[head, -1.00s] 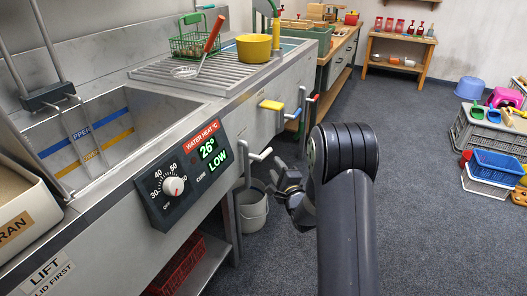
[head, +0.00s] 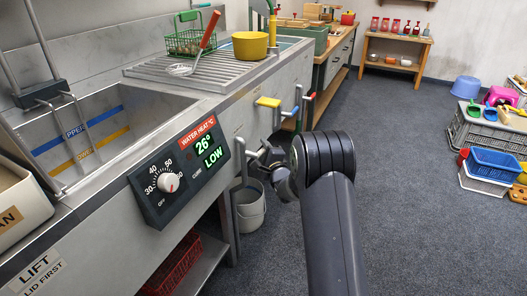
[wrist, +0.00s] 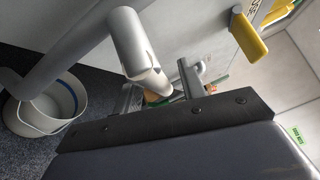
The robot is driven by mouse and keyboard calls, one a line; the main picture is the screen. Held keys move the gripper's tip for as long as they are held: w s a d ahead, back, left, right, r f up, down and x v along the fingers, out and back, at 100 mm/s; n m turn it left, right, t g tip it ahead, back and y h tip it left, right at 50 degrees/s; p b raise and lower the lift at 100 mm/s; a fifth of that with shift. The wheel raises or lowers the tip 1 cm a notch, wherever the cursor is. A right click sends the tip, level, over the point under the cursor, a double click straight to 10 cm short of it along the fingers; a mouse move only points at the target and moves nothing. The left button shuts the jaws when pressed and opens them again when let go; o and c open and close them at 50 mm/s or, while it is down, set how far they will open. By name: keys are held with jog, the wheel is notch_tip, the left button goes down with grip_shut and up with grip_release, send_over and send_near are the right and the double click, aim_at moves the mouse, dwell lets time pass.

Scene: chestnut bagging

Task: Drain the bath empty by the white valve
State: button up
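The bath (head: 125,103) is the steel basin at the left of the head view, with a blue and a yellow stripe inside. The white valve (head: 254,155) is a lever with a pale handle on the front of the steel unit. Its handle (wrist: 131,42) shows large in the wrist view. My gripper (head: 271,160) is at the valve's handle in the head view. In the wrist view my gripper (wrist: 157,88) is open, its two fingers apart with the handle's end between them. A gap seems to show beside the handle; contact is unclear.
A white bucket (head: 249,210) stands on the floor below the valve. A heat panel (head: 180,170) reads 26° and LOW.

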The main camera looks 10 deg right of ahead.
jog(key=shift+c, duration=0.5)
grip_shut()
jog(key=shift+b, duration=0.55)
jog(key=shift+n+t+b, duration=0.5)
jog(key=shift+b, duration=0.45)
jog(key=shift+r+n+y+b, duration=0.3)
jog(key=shift+r+n+b, duration=0.1)
jog(key=shift+r+b, duration=0.15)
jog(key=shift+o, duration=0.5)
grip_release()
